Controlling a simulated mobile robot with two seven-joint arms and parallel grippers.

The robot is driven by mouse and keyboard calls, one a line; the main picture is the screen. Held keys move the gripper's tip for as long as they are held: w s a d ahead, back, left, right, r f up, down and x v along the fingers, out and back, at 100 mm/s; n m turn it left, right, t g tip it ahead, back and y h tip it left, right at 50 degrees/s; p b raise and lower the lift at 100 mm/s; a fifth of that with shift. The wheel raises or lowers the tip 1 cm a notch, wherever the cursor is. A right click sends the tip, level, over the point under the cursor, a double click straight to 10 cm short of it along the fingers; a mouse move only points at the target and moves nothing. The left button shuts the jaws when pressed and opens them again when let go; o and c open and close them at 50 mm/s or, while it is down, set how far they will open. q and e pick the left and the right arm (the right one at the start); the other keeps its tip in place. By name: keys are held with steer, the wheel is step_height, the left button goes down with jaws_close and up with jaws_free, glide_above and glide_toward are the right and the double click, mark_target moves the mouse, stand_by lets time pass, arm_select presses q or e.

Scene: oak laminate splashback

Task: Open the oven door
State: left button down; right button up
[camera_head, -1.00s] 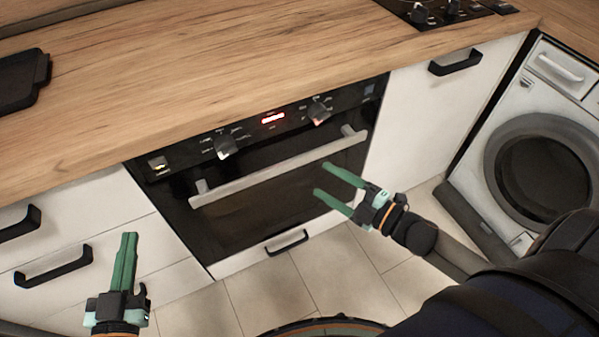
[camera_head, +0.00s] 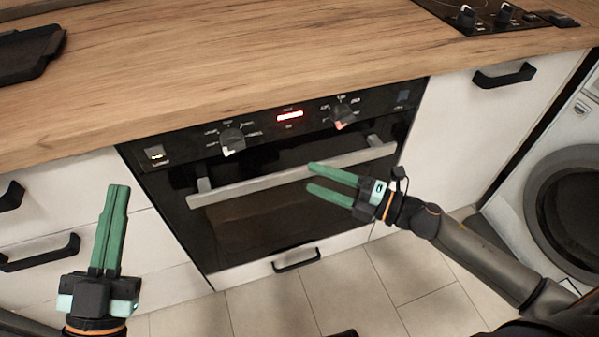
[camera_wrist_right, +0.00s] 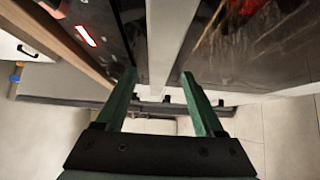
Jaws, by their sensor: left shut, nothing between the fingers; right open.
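The black oven (camera_head: 265,215) is built in under the counter, and its door is shut. A pale bar handle (camera_head: 245,187) runs across the top of the door. My right gripper (camera_head: 311,178) is open in front of the handle, its green fingertips overlapping the bar in the head view. In the right wrist view the handle (camera_wrist_right: 168,45) appears between the two open fingertips (camera_wrist_right: 158,76); I cannot tell whether they touch it. My left gripper (camera_head: 117,188) is shut and empty, in front of the white drawers left of the oven.
Two control knobs (camera_head: 232,141) and a red display (camera_head: 290,115) sit above the door. A white drawer (camera_head: 275,262) is below it. A washing machine (camera_head: 545,190) stands at right. The tiled floor (camera_head: 265,308) before the oven is mostly clear.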

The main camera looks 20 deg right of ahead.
mark_target(303, 174)
steer(key=shift+x, duration=2.4)
jaws_close()
